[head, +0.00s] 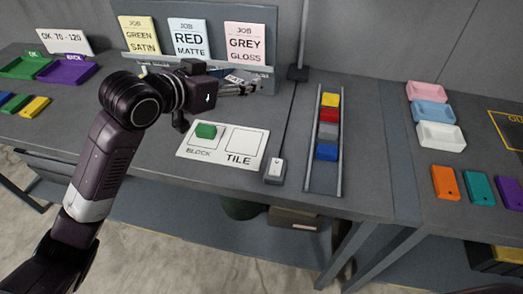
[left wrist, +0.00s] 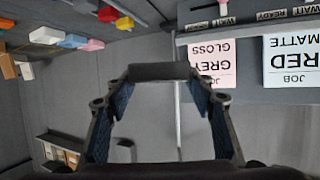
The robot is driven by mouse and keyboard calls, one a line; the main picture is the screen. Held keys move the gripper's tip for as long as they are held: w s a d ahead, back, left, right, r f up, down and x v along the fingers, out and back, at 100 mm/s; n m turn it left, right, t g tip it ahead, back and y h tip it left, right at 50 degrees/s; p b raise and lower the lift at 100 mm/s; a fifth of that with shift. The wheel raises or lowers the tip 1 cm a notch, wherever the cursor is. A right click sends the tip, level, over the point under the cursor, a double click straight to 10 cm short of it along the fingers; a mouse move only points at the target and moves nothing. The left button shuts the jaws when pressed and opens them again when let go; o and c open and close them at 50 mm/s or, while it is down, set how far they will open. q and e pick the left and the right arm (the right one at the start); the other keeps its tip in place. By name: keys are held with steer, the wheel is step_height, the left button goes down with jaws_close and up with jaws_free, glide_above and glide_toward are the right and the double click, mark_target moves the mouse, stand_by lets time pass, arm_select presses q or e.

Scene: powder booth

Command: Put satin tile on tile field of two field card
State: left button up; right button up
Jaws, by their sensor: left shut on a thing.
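The white two-field card (head: 223,166) lies on the bench; a green block (head: 206,131) sits on its BLOCK field. Its TILE field (head: 241,141) is bare. My left gripper (head: 240,87) is above and behind the card, in front of the job board. In the left wrist view its fingers (left wrist: 163,85) are apart, shut on a dark flat thing (left wrist: 165,72) that spans the fingertips. I cannot read any label on it, so I cannot tell whether it is the satin tile. My right gripper is not in view.
The job board (head: 125,44) stands behind with cards for green satin, red matte and grey gloss (head: 245,43). Beyond is a rail (head: 311,150) of coloured blocks. Trays (head: 436,136) stand farther right.

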arm_select(q)
step_height(320, 180, down, 8)
steer(key=r, duration=0.1)
glide_above(241, 145)
step_height(241, 145, down, 7)
steer(key=shift+d+f+p, duration=0.1)
steer(key=shift+p, duration=0.25)
steer(key=shift+w+f, duration=0.1)
steer(key=shift+f, duration=2.45)
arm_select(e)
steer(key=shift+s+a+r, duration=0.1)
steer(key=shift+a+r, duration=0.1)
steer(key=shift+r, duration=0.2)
arm_select(q)
steer(key=shift+f, duration=0.15)
steer(key=o, duration=1.2)
steer(key=shift+c, duration=0.2)
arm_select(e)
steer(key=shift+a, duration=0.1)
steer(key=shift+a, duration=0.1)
